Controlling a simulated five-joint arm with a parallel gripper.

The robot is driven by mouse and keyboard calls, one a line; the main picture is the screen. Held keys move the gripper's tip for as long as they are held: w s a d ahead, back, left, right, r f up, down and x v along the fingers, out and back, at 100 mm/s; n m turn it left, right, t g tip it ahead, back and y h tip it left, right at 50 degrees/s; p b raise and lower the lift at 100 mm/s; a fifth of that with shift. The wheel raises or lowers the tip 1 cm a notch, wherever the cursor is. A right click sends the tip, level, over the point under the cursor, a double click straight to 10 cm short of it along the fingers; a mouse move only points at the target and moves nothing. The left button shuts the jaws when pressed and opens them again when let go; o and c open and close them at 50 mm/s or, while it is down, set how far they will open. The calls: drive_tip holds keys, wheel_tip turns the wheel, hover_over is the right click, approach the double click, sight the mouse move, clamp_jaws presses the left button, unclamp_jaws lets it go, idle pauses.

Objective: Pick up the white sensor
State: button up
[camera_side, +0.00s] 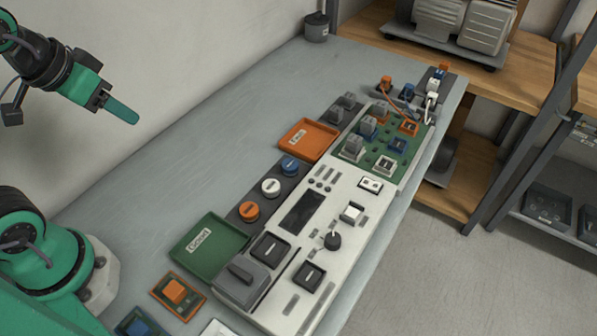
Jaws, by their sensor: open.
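A white piece (215,328), cut off by the bottom edge, lies beside an orange block on a small board (174,291) and a blue one (140,324). It may be the white sensor, but too little of it shows to tell. Other white parts are a round cap (270,187) in the dark strip and a white connector (431,100) at the far end of the bench. My gripper (122,110) is open and empty, raised at the upper left, well away from all of these. Only one green finger shows clearly.
A white control panel (290,300) and a green circuit board (408,150) run along the bench's right edge. A green tray (218,229) and an orange tray (318,151) lie beside them. The bench's left and middle (200,160) are clear. A dark pot (316,28) stands at the back.

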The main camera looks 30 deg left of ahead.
drive_tip(key=shift+o, duration=0.3)
drive_tip(key=shift+w, duration=0.1)
drive_tip(key=m+g, duration=0.2)
drive_tip(key=g, duration=0.3)
hover_over(271, 185)
drive_tip(key=f, duration=1.5)
drive_tip(key=shift+a+f, duration=0.25)
drive_tip(key=shift+d+f+g, duration=0.2)
drive_tip(key=shift+f+g, duration=0.1)
drive_tip(key=shift+f, duration=0.05)
drive_tip(key=shift+f, duration=1.3)
